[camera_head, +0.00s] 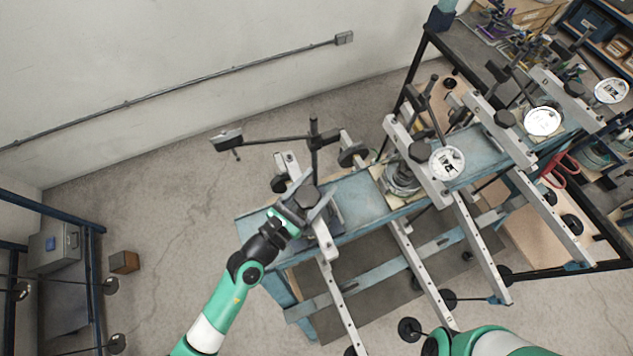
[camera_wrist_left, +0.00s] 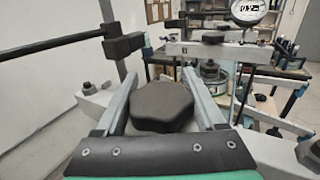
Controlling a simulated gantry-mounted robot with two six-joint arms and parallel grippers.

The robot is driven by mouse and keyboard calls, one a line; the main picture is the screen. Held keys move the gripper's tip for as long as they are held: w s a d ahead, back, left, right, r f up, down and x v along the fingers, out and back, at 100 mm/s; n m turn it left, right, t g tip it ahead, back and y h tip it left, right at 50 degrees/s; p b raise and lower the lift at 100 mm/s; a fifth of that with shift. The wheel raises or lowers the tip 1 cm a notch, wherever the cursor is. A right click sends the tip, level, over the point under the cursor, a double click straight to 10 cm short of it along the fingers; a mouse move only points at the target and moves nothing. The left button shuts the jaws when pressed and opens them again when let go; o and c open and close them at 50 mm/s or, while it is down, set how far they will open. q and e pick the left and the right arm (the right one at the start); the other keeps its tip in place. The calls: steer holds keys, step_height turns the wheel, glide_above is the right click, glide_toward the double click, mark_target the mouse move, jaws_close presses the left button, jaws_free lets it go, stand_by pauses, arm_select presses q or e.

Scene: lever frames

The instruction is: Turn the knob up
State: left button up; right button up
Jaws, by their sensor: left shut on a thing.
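The black lobed knob (camera_head: 306,196) sits on top of the nearest lever frame, at the left end of the blue bench. My left gripper (camera_head: 309,199) reaches it from the lower left and is shut on it. In the left wrist view the knob (camera_wrist_left: 162,106) sits between my two grey fingers, one along each side. What lies under the knob is hidden there. My right arm (camera_head: 490,342) shows only in part at the bottom edge; its gripper is not in view.
A black rod with a block (camera_head: 228,139) reaches left above the bench. More lever frames with dial gauges (camera_head: 447,163) stand along the blue bench (camera_head: 355,205) to the right. Weighted bars (camera_head: 425,262) hang over its front. The floor at left is mostly clear, with a small brown box (camera_head: 124,262).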

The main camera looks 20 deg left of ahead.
arm_select(q)
steer(key=shift+y, duration=0.3)
steer(key=o, duration=1.3)
steer(key=shift+o, duration=0.2)
steer(key=b, duration=0.3)
glide_toward(299, 206)
steer(key=shift+x, duration=2.1)
